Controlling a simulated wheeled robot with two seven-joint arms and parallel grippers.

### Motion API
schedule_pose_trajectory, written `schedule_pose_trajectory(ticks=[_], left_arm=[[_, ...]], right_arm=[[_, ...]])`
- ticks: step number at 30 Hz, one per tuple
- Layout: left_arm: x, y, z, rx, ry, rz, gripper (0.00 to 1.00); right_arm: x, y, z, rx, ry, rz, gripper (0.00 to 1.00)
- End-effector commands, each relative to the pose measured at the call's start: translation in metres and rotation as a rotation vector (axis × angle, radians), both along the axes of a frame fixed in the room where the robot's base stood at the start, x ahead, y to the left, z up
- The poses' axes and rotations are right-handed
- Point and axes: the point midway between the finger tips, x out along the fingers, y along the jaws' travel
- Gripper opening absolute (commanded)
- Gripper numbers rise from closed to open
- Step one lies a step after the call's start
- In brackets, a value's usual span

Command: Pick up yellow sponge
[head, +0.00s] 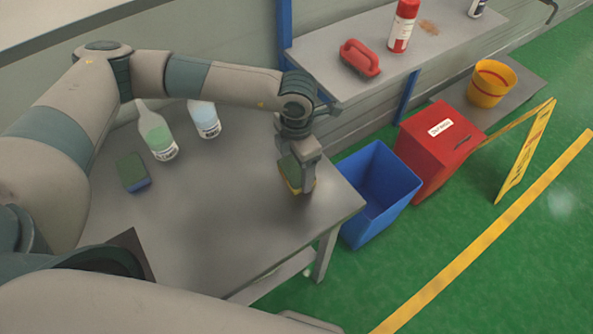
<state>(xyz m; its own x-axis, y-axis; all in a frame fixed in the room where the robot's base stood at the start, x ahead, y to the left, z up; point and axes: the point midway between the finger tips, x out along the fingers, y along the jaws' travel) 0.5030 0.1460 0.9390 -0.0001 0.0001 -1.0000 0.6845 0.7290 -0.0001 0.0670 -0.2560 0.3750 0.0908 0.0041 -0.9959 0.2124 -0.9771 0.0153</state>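The yellow sponge (288,174) has a green top face and a yellow side. It is at the right end of the grey table (225,225), near the edge. My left gripper (303,184) points down at the sponge, with one finger visible along its right side. The other finger is hidden, so I cannot tell whether the gripper is closed on the sponge or whether the sponge is lifted. My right gripper is out of view.
A blue bin (378,185) and red box (437,150) stand right. A shelf (335,60) is behind.

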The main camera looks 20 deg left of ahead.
Motion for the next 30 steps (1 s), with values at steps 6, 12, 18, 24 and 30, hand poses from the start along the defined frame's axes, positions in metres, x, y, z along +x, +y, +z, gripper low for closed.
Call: schedule_pose_trajectory(ticks=[6, 12, 18, 24, 30], left_arm=[[0.0, 0.0, 0.0, 0.0, 0.0, 0.0, 0.53], [0.0, 0.0, 0.001, -0.001, -0.001, 0.0, 0.53], [0.001, 0.0, 0.013, -0.001, -0.001, 0.0, 0.53], [0.003, -0.005, 0.04, -0.002, -0.005, -0.003, 0.53], [0.022, -0.04, 0.062, -0.002, -0.004, -0.002, 0.53]], right_arm=[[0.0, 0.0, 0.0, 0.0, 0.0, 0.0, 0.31], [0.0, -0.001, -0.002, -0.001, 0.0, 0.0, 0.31], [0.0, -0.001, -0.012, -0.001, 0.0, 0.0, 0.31], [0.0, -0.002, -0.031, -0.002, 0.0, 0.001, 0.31], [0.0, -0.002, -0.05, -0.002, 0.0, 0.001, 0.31]])
